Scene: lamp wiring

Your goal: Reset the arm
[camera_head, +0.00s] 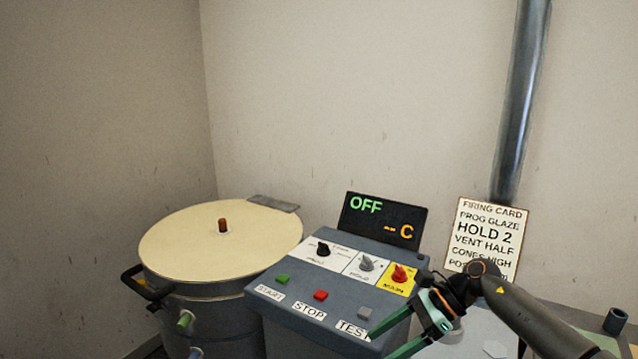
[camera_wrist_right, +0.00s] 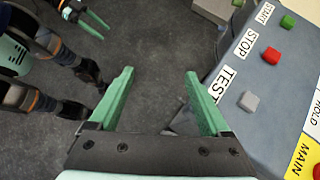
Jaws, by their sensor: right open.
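My right gripper (camera_head: 384,344) reaches in from the right in the head view, its green fingers in front of the control box near the TEST label. In the right wrist view its two fingers (camera_wrist_right: 160,74) are wide apart with only dark floor between them. The grey TEST button (camera_wrist_right: 249,101) is right of the fingers, apart from them. My left gripper (camera_wrist_right: 92,24) shows at the upper left of the wrist view, its green fingers parted and empty over the floor. It does not show in the head view.
The control box (camera_head: 262,310) carries green, red and grey buttons, several knobs and a display (camera_head: 382,220) reading OFF. A round lidded kiln (camera_head: 190,235) stands left. A firing card (camera_head: 488,235) and metal pipe (camera_head: 522,100) are behind the right arm. Open floor (camera_wrist_right: 150,30) lies beside the box.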

